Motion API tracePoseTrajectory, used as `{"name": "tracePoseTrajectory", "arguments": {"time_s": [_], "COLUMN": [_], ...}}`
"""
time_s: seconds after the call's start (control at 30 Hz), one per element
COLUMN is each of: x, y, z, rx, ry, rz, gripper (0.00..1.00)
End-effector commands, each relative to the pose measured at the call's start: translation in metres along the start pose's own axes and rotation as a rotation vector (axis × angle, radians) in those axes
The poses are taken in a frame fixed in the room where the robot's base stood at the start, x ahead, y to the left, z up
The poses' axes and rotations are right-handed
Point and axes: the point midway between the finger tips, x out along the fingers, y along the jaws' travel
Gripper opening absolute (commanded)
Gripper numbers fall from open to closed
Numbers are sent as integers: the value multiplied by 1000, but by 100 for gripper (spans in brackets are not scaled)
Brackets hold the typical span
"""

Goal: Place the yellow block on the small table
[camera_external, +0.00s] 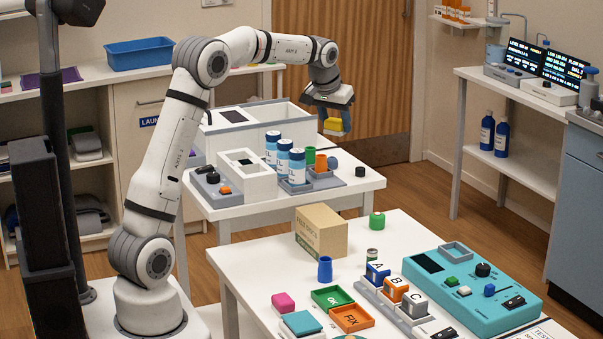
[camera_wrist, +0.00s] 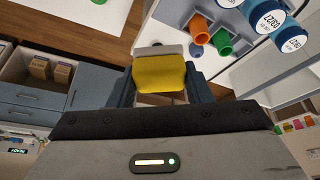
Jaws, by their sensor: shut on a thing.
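The yellow block (camera_external: 333,126) is held at the end of my arm, above the far right corner area of the back white table in the external view. My gripper (camera_external: 334,119) is shut on it. In the wrist view the yellow block (camera_wrist: 160,75) sits between the two blue-grey fingers of my gripper (camera_wrist: 160,80). Two white tables show: the back table (camera_external: 350,201) and the front table (camera_external: 230,259). I cannot tell which of them is the small table.
The back table carries blue-capped bottles (camera_external: 284,158), a white box (camera_external: 246,183) and a grey tray (camera_external: 340,181) with green and orange pieces. The front table holds a cardboard box (camera_external: 320,232), lettered blocks (camera_external: 396,287) and a teal panel (camera_external: 470,295). Bare tabletop shows around the green knob (camera_external: 377,220).

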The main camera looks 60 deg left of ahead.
Motion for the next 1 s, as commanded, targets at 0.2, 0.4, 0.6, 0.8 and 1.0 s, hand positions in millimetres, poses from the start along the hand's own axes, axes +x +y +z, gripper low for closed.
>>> {"name": "tracePoseTrajectory", "arguments": {"time_s": [0.2, 0.4, 0.6, 0.8, 1.0], "x": [1, -8, -21, -30, -17], "y": [-126, -233, -314, -356, -368], "z": [4, 27, 57, 77, 91], "rx": [-182, -341, -469, -538, -560], "ry": [2, 2, 2, 1, -3], "rz": [-75, -140, -193, -222, -230], "gripper": [23, 23, 23, 23, 23]}}
